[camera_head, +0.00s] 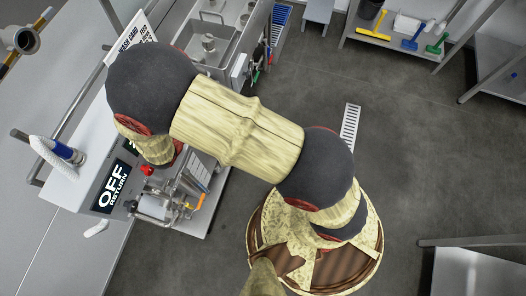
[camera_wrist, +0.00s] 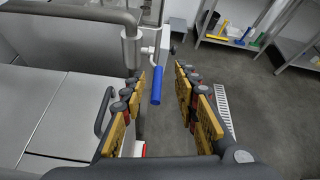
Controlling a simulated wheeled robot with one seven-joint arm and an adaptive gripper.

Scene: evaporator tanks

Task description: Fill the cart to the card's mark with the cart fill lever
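A blue lever handle (camera_wrist: 156,86) hangs below a pale pipe fitting (camera_wrist: 147,50) in the wrist view; its label is not visible, so I cannot tell whether it is the cart fill lever. My gripper (camera_wrist: 160,74) is open, with the handle showing between its two yellow-and-dark fingers; contact is not visible. In the head view my arm hides the gripper. A white card (camera_head: 130,36) with black print is partly hidden behind my arm, and its mark cannot be read. No cart or fill level can be clearly made out.
A panel reading OFF RETURN (camera_head: 115,188) is at the left, near a red knob (camera_head: 147,170) and small metal fittings (camera_head: 165,205). A shelf (camera_head: 390,40) with coloured brushes is at the back.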

